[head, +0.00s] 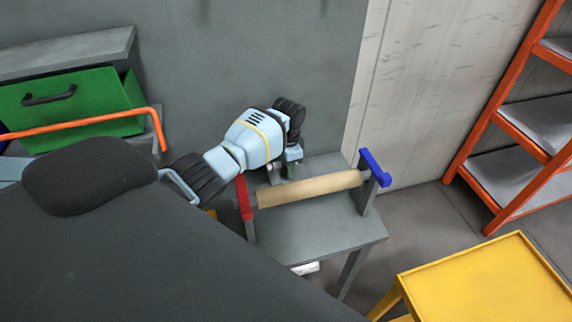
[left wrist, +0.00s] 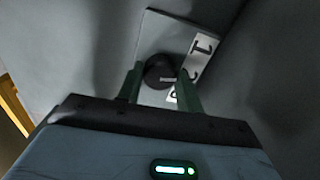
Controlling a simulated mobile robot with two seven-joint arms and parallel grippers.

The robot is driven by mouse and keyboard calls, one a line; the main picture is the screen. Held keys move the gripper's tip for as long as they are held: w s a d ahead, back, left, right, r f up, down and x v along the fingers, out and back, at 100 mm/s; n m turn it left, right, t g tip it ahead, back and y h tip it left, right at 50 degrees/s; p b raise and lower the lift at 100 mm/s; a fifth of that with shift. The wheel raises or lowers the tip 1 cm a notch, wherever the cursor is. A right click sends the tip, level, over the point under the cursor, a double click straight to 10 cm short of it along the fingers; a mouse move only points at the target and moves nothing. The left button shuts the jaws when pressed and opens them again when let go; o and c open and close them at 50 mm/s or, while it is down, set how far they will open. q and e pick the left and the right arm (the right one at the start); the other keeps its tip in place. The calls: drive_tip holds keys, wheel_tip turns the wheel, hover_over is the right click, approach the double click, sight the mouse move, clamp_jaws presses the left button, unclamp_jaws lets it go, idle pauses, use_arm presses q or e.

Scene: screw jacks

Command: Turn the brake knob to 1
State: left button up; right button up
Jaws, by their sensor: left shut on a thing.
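The brake knob (left wrist: 158,70) is a dark round knob with a short white pointer mark, on a grey plate (left wrist: 164,30) in the left wrist view. A white label strip (left wrist: 203,46) on the plate shows a 1 at its upper end; the other marks are partly covered. The pointer mark points right, toward the strip below the 1. My left gripper (head: 284,172) is at the back of the grey roller stand, its green fingers on either side of the knob and shut on it. In the head view the knob is hidden by the gripper. My right gripper is not in view.
The grey stand (head: 328,231) holds a tan roller (head: 310,189) between a red end piece (head: 243,197) and a blue one (head: 375,167). A yellow table (head: 485,285) is at lower right, orange shelving (head: 500,125) at right. A green drawer (head: 75,105) stands open at left.

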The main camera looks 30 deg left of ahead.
use_arm(q)
drive_tip(key=n+p, duration=0.1)
drive_tip(key=n, duration=0.2)
drive_tip(key=shift+r, duration=0.15)
drive_tip(key=shift+n, duration=1.2)
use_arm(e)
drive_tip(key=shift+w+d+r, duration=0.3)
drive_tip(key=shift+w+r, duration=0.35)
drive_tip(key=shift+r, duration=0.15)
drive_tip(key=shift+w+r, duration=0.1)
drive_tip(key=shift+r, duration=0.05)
use_arm(q)
drive_tip(key=o, duration=1)
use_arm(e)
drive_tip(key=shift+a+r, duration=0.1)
use_arm(q)
drive_tip(key=shift+r, duration=0.15)
wheel_tip(320, 180, up, 6)
drive_tip(key=shift+f+p, duration=0.1)
drive_tip(key=shift+p, duration=0.45)
drive_tip(key=shift+r, duration=0.7)
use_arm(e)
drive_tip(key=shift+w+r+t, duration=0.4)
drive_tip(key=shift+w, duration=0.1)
